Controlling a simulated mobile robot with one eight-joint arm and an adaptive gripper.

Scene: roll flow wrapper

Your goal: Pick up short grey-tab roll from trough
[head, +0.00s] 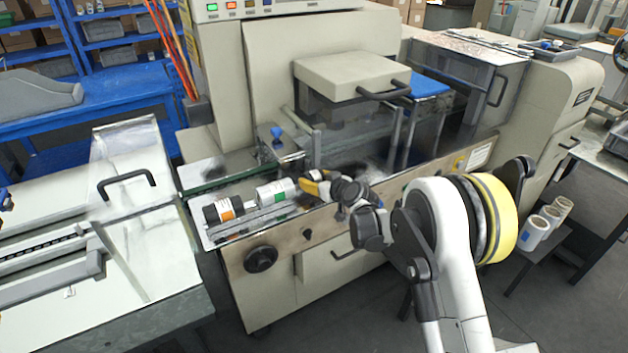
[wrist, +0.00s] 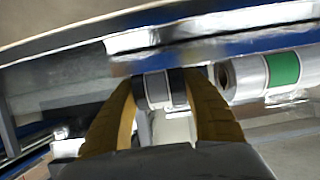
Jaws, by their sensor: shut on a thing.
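My gripper (head: 314,186) is at the trough (head: 240,228), at the right end of the row of rolls. In the wrist view its two amber fingers (wrist: 161,82) are shut on the short grey-tab roll (wrist: 155,91), one finger on each side. The roll is pale with a dark grey band. In the head view my gripper hides it. I cannot tell whether it still touches the trough. A white roll with a green tab (head: 275,193) lies just left of my gripper in the head view; it also shows close beside the right finger in the wrist view (wrist: 255,76).
A black roll with an orange tab (head: 218,212) lies at the trough's left end. The machine's raised housing (head: 350,75) stands behind the trough. A black knob (head: 261,259) sticks out of the front panel. Several white rolls (head: 534,231) stand on a side shelf at right.

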